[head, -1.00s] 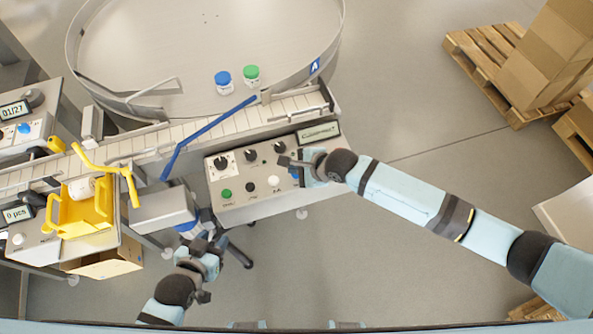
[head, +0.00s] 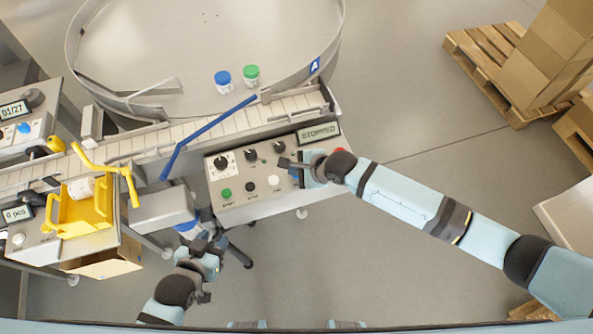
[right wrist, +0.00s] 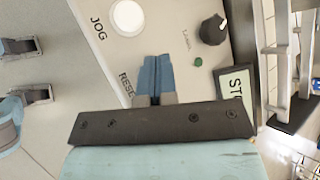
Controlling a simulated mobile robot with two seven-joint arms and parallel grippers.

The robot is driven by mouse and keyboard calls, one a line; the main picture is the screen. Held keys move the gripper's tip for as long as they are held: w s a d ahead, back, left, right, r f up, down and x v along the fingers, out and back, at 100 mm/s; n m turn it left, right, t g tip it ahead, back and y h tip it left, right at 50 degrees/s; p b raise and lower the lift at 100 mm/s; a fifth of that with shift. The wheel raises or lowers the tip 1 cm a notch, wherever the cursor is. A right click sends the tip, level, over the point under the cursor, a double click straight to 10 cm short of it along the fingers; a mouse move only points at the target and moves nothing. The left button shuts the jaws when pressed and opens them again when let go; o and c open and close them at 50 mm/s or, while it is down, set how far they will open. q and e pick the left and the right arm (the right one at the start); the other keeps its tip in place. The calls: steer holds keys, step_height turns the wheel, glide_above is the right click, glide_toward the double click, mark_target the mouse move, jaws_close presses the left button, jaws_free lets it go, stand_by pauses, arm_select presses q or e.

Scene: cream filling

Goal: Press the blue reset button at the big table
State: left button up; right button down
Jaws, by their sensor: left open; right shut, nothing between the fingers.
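The control panel (head: 240,212) stands in front of the conveyor, with a display (head: 318,133) that reads STOPPED. My right gripper (head: 286,163) is over the right part of this panel, shut and empty. In the right wrist view its blue fingertips (right wrist: 155,70) are together beside the partly covered RESET label (right wrist: 127,88). The blue reset button itself is hidden behind the gripper there. I cannot tell whether the fingertips touch it. My left gripper (head: 213,243) is open below the grey box at the panel's left, near a white and blue thing.
The panel also carries a green button (head: 226,193), a white button (head: 274,180) and black knobs (head: 221,162). A blue-lidded jar (head: 223,82) and a green-lidded jar (head: 251,76) stand on the round table (head: 200,40). A blue guide bar (head: 208,128) crosses the conveyor.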

stand_by(0.4)
steer(key=shift+r+p, duration=0.9)
steer(key=shift+p, duration=0.35)
step_height(320, 180, up, 2)
steer(key=shift+r+p, duration=0.15)
steer(key=shift+p, duration=0.25)
steer(key=shift+r, duration=1.3)
